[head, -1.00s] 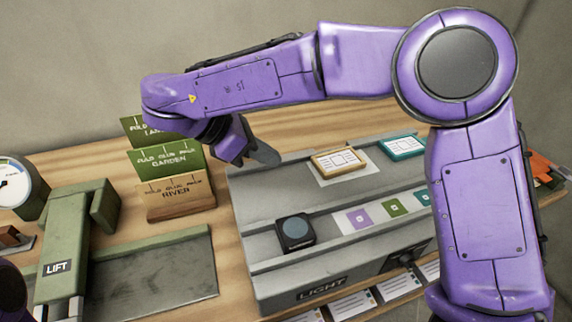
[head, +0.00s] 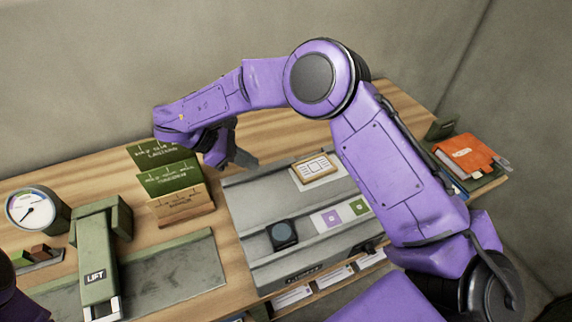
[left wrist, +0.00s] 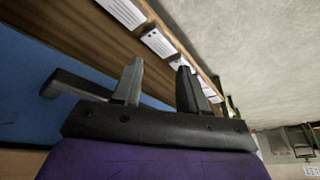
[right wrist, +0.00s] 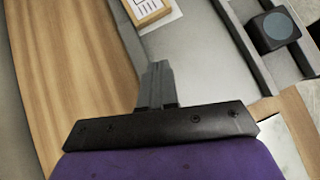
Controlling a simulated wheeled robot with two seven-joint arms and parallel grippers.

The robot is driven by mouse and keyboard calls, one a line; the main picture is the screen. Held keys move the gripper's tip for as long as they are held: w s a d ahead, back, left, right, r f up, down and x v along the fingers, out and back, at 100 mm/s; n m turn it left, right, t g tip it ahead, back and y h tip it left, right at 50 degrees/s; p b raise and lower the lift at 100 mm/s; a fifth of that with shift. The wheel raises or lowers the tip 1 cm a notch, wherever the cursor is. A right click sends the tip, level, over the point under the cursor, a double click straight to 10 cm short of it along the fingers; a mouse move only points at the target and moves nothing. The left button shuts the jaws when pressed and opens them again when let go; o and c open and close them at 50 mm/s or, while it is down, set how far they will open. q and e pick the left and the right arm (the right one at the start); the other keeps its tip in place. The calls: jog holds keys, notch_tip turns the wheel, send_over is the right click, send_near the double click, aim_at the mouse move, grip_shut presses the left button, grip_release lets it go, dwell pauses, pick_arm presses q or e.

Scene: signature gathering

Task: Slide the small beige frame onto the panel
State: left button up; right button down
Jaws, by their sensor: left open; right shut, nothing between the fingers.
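The small beige frame (head: 316,168) lies on a white patch at the back of the grey stepped panel (head: 258,208). It also shows at the top edge of the right wrist view (right wrist: 146,9). My right gripper (head: 248,160) is shut and empty, above the panel's back left corner and left of the frame, apart from it. In the right wrist view its closed fingers (right wrist: 157,70) point toward the panel. My left gripper (left wrist: 157,70) is open and empty in the left wrist view, below white labels on a wooden edge.
A dark button block (head: 282,235) and purple and green tiles (head: 331,218) sit on the panel's lower step. Green and wooden signs (head: 170,179) stand left of the gripper. A green lift (head: 98,262) and a gauge (head: 31,212) are further left. My right arm covers the panel's right side.

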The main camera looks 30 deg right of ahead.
aim_at(298, 177)
jog(key=p+x, duration=0.2)
jog(key=x, duration=0.5)
jog(key=shift+s+d+p, duration=0.15)
jog(key=shift+d+p, duration=0.2)
jog(key=d+p, duration=0.1)
jog(key=s+d+p, duration=0.1)
jog(key=d, duration=0.1)
jog(key=shift+s, duration=0.2)
jog(key=shift+s+d+f, duration=0.15)
jog(key=shift+d+f, duration=0.05)
jog(key=shift+d, duration=0.15)
jog(key=shift+a, duration=0.15)
